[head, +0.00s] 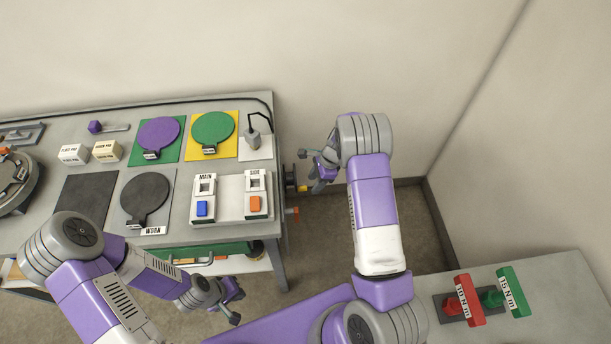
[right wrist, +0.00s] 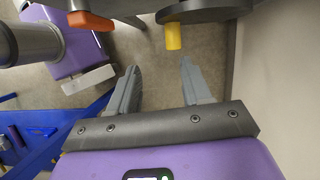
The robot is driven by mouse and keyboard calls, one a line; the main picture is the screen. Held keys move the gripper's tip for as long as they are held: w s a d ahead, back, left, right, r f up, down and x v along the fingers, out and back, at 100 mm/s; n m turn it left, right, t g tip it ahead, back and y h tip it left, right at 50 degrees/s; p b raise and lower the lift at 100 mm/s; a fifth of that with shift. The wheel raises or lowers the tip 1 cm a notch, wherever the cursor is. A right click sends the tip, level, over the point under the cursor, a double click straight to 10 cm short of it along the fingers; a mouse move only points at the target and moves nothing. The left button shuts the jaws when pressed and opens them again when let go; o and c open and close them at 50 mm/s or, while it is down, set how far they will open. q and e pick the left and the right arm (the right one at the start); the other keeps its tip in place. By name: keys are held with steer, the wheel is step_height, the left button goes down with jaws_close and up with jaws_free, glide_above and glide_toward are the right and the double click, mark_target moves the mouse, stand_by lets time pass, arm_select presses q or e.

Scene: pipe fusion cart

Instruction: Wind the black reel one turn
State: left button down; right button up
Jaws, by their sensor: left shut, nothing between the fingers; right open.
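The black reel (head: 290,178) is mounted on the right end of the cart, mostly hidden in the head view. In the right wrist view the reel (right wrist: 208,13) is a dark disc at the top with a yellow crank handle (right wrist: 173,37) sticking out. The handle (head: 303,188) also shows in the head view, close to my right gripper. My right gripper (right wrist: 160,68) is open and empty, its fingers apart from the handle, which stands beyond the gap between them. My left gripper (head: 234,318) is shut and empty, low in front of the cart.
The cart top (head: 165,245) holds green and purple round paddles, a worn black paddle and switch boxes. An orange handle (right wrist: 90,21) sticks out near the reel. Red and green torque tools (head: 485,298) lie on a counter at right. Walls stand behind and right.

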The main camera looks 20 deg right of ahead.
mark_target(305, 186)
steer(key=shift+m+y, duration=0.3)
steer(key=shift+m, duration=0.2)
steer(key=a+f, duration=0.1)
steer(key=w+f, duration=0.1)
steer(key=f, duration=0.1)
steer(key=w+a+f+b, duration=0.1)
steer(key=shift+w+a+f, duration=0.25)
steer(key=shift+a+f, duration=0.05)
steer(key=shift+f, duration=0.05)
jaws_close()
